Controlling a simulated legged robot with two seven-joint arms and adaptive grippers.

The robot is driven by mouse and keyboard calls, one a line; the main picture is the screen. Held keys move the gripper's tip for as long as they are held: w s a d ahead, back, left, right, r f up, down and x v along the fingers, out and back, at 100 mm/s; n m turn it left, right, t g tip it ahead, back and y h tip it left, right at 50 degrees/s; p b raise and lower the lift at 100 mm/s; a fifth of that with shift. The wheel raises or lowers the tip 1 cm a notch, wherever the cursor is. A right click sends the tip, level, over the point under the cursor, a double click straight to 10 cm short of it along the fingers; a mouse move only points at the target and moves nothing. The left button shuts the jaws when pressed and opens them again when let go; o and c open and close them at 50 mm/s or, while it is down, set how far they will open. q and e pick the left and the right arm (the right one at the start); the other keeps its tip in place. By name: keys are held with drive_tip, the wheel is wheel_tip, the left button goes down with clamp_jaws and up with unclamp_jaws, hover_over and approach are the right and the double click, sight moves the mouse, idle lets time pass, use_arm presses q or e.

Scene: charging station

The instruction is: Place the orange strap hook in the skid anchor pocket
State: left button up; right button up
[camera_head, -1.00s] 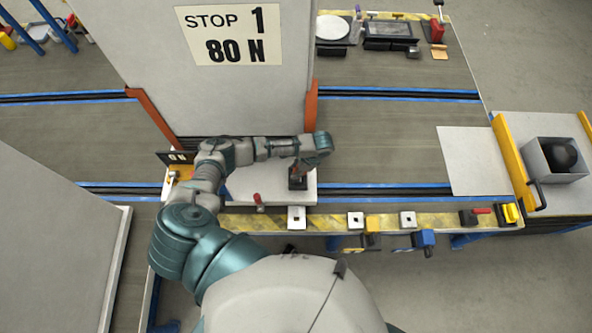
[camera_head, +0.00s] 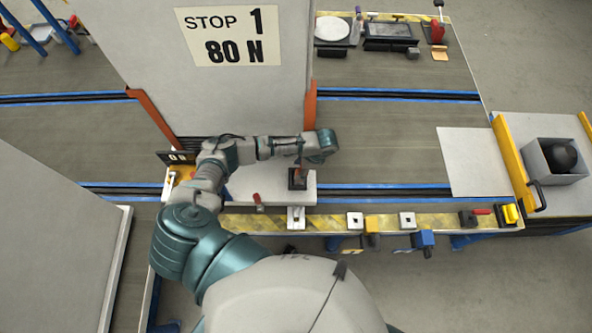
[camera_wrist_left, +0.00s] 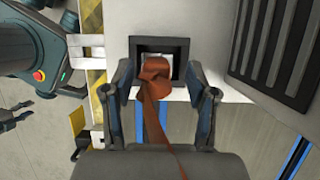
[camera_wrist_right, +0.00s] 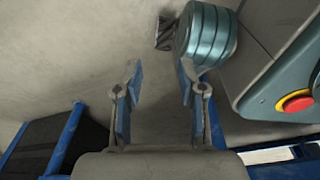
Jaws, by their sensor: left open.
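The orange strap hook (camera_wrist_left: 155,70) lies at the dark square skid anchor pocket (camera_wrist_left: 184,54) in the left wrist view, over its pale middle. Its orange strap (camera_wrist_left: 160,125) trails back toward my left gripper (camera_wrist_left: 160,78). The gripper's fingers are open, one on each side of the hook, with visible gaps. How deep the hook sits I cannot tell. In the head view the pocket (camera_head: 298,184) is on the white skid, with a bit of orange above it; my left wrist partly covers that area. My right gripper (camera_wrist_right: 160,77) is open and empty.
A tall grey panel marked "STOP 1 80 N" (camera_head: 232,35) stands behind my left arm. A small red-handled part (camera_head: 257,199) is left of the pocket. A yellow-black striped edge (camera_head: 335,221) carries several fittings. The belt to the right is largely clear.

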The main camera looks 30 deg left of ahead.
use_arm(q)
drive_tip(key=v, duration=0.9)
drive_tip(key=shift+r+p, duration=0.3)
drive_tip(key=shift+p, duration=0.1)
use_arm(e)
drive_tip(key=s, duration=0.3)
drive_tip(key=shift+s+d+f, duration=0.1)
drive_tip(key=shift+d+f, duration=0.25)
drive_tip(key=shift+f, duration=0.05)
use_arm(q)
drive_tip(key=shift+d, duration=0.15)
use_arm(e)
drive_tip(key=shift+d, duration=0.1)
